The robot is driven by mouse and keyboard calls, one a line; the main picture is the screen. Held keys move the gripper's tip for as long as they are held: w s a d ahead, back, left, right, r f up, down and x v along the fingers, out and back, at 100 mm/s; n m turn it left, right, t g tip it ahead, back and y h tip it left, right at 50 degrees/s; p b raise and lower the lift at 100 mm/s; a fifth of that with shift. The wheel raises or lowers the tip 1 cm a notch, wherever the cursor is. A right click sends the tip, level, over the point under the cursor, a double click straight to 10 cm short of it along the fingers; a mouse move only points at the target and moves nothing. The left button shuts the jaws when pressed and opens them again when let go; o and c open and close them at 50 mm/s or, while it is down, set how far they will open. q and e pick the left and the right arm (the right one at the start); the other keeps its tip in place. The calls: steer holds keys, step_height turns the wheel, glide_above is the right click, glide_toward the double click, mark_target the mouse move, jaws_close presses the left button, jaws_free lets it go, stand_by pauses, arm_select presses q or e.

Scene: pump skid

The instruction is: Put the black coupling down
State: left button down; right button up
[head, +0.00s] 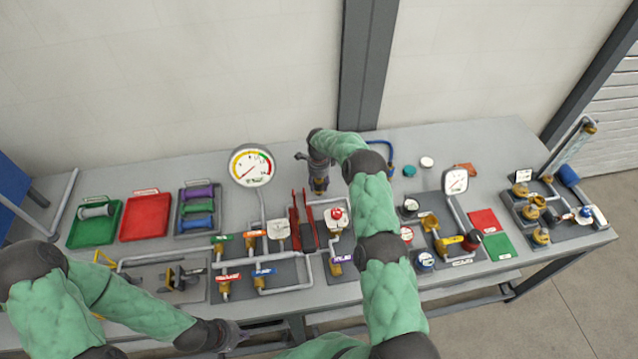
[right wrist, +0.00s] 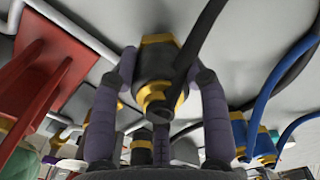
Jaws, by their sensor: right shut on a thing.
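The black coupling (right wrist: 158,68) has brass-coloured ends and sits between the purple-grey fingers of my right gripper (right wrist: 160,95) in the right wrist view. The fingers are shut on it. A dark strip crosses in front of the coupling; I cannot tell if it is joined to it. In the head view my right gripper (head: 319,178) is over the back middle of the bench, beside the red uprights, and the coupling is mostly hidden there. My left gripper (head: 236,336) is low at the front edge of the bench; its fingers are too small to judge.
Red uprights (head: 302,215) stand close to my right gripper. A large dial gauge (head: 251,166) rises to its left and a blue hose (head: 388,150) lies to its right. Green (head: 78,238) and red (head: 146,222) trays are at left. Pipes and valves crowd the front.

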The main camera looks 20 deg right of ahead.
steer(key=shift+f, duration=0.2)
steer(key=o, duration=1.3)
steer(key=shift+r, duration=0.1)
steer(key=shift+r, duration=0.15)
step_height(320, 180, up, 12)
steer(key=shift+f+b, duration=0.1)
steer(key=shift+b, duration=0.4)
